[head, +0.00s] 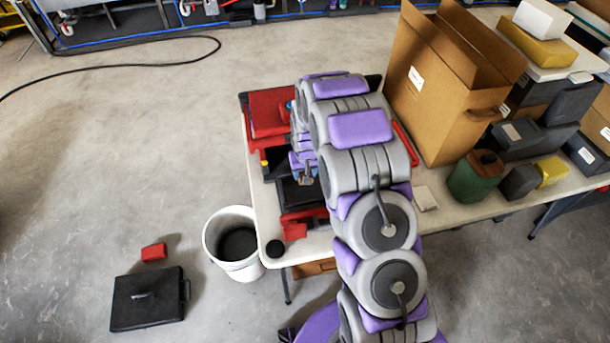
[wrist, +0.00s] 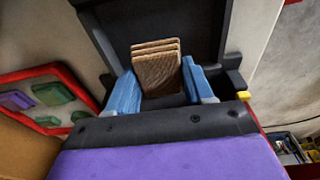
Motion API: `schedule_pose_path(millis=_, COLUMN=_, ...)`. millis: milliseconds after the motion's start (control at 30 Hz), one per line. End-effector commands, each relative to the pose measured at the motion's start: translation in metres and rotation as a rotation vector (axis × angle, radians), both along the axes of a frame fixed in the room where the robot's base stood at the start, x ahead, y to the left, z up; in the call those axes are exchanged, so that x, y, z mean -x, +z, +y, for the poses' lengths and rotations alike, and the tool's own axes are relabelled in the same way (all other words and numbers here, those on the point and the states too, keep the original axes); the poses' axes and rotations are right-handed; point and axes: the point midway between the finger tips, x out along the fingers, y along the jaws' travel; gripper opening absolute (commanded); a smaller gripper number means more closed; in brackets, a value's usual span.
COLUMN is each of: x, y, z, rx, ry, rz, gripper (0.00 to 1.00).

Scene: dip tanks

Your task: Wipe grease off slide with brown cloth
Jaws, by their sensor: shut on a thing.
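In the wrist view my gripper (wrist: 160,88) has its blue fingers on either side of a brown, ribbed, layered piece, the brown cloth (wrist: 157,66). It is shut on the cloth, which sticks out beyond the fingertips. Beyond it is a dark, flat, raised-edge surface (wrist: 165,22); I cannot tell whether the cloth touches it. In the head view my arm covers much of the table, and the blue fingers show only in part above a black tray on the table (head: 298,196). I cannot make out the slide or any grease for certain.
Red trays (head: 268,112) lie at the table's left edge. A tall open cardboard box (head: 440,95), a green canister (head: 474,178) and stacked boxes stand to the right. A white bucket (head: 210,236), a black lidded case (head: 147,300) and a red block (head: 154,252) are on the floor.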

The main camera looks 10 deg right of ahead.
Motion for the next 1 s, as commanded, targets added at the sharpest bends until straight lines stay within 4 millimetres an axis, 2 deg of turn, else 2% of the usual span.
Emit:
schedule_pose_path(millis=433, x=0.001, y=0.039, z=0.0, rx=0.0, ry=0.0, rz=0.003, gripper=0.24)
schedule_pose_path(millis=1000, x=0.001, y=0.042, z=0.0, rx=0.0, ry=0.0, rz=0.002, gripper=0.24)
